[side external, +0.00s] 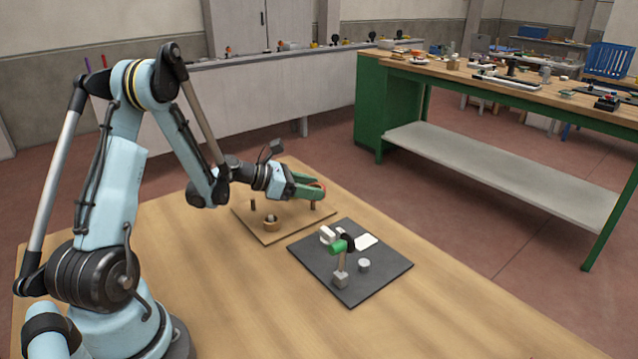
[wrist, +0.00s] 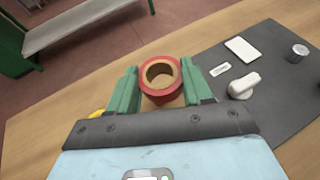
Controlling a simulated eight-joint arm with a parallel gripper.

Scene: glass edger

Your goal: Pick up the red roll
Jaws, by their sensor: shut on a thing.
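The red roll (wrist: 162,97) is a short red ring with a tan inner core, seen between the green fingers in the wrist view. My gripper (wrist: 160,84) is shut on it, with one finger against each side. In the side external view my gripper (side external: 308,186) is over the far right part of the wooden board (side external: 245,212). There only a thin red edge of the roll (side external: 319,185) shows past the fingers. The fingers hide most of it, and its exact height over the board is hard to tell.
On the board stand short dark pegs (side external: 253,204) and a tan roll (side external: 270,225). The dark mat (side external: 385,268) in front holds a stand with a green-ended part (side external: 340,246), white items (side external: 366,241) and a grey cylinder (side external: 364,265). The table's front right is clear.

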